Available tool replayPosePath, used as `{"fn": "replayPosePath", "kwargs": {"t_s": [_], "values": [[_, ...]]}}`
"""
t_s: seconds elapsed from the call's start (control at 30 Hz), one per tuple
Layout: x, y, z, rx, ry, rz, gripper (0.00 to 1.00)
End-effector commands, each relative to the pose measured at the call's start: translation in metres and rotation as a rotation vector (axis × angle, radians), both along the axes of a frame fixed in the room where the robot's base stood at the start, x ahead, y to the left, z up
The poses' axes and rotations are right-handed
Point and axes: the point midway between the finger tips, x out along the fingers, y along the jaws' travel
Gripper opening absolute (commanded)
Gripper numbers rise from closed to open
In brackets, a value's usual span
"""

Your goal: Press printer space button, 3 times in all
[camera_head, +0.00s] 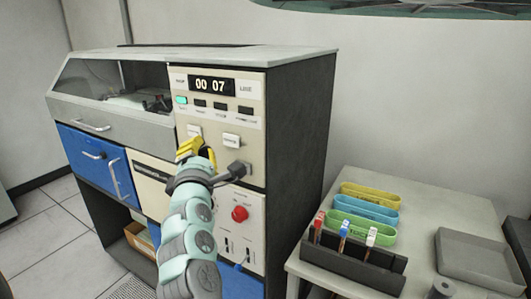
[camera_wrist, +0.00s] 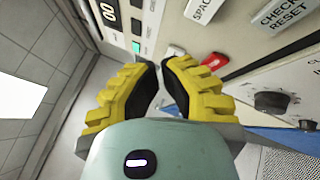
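The printer's control panel (camera_head: 218,115) faces me in the head view, with a display reading 00 07 (camera_head: 211,85). Two pale buttons sit below its row of small keys. The SPACE button (camera_wrist: 203,10) is at the top of the wrist view, cut by the frame edge; it appears to be the left pale button (camera_head: 194,130) in the head view. My gripper (camera_head: 186,150) is just below that button, and it also shows in the wrist view (camera_wrist: 160,64). Its yellow fingertips are nearly together and hold nothing visible. Contact with the panel cannot be told.
The CHECK RESET button (camera_wrist: 284,12) is right of SPACE. A green lit key (camera_head: 181,100) is at the panel's upper left. A red knob (camera_head: 240,214) sits lower on the panel. A side table (camera_head: 430,205) with coloured trays stands at right.

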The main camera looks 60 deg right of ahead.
Motion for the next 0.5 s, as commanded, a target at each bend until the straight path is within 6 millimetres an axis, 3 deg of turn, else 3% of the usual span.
{"fn": "replayPosePath", "kwargs": {"t_s": [0.37, 0.4, 0.5], "values": [[0.0002, 0.0001, 0.0, 0.0, 0.0, 0.0, 0.0], [0.0002, 0.0001, 0.0, 0.0, 0.0, 0.0, 0.05], [-0.0005, -0.0004, 0.0027, -0.001, -0.001, 0.001, 0.0]]}}
